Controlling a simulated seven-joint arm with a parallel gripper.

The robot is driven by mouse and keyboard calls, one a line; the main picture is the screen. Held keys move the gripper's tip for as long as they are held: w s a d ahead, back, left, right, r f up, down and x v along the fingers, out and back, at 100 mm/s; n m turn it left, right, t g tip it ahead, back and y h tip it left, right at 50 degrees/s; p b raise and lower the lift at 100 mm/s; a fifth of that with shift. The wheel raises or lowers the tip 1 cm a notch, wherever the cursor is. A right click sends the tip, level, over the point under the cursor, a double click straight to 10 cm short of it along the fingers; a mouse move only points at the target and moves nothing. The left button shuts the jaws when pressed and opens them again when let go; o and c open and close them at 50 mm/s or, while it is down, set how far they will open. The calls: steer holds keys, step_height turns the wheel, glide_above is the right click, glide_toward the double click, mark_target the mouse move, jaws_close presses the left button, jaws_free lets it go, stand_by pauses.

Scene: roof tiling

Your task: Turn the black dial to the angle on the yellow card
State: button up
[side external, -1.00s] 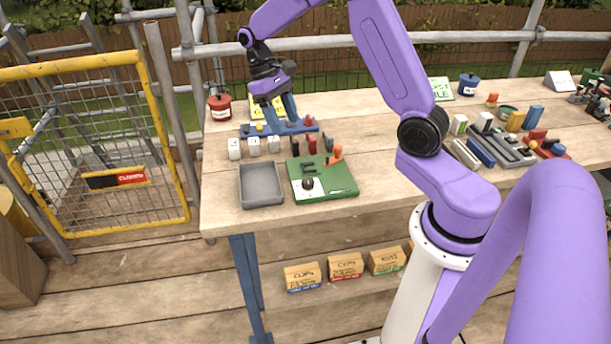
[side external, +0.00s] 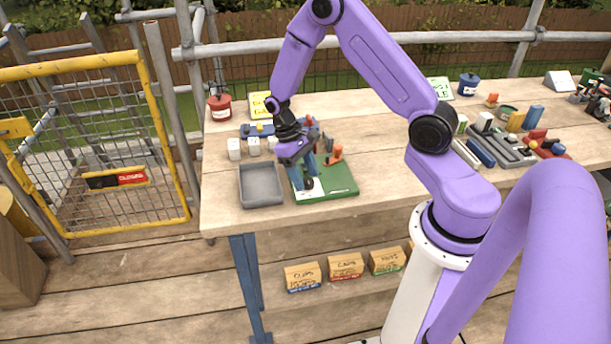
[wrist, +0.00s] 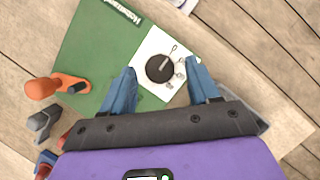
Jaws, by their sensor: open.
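The black dial (wrist: 159,69) sits on a white plate (wrist: 150,48) on the green board (wrist: 92,45). A pale pointer line on the dial aims up and to the right in the wrist view, and small marks lie around it. My gripper (wrist: 161,80) is open, its two blue fingers on either side of the dial and a little short of it in the wrist view. In the side view my gripper (side external: 306,186) is low over the board (side external: 338,182) and hides most of the dial. The yellow card (side external: 259,104) stands at the back of the table; its marking is too small to read.
A grey tray (side external: 260,185) is just left of the board. An orange lever (side external: 335,155) rises from the board's back edge. White blocks (side external: 253,146) and a blue rack (side external: 258,129) stand behind.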

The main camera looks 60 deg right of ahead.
steer(key=shift+s+f, duration=0.2)
steer(key=shift+f, duration=0.2)
steer(key=c, duration=1)
steer(key=shift+c, duration=0.2)
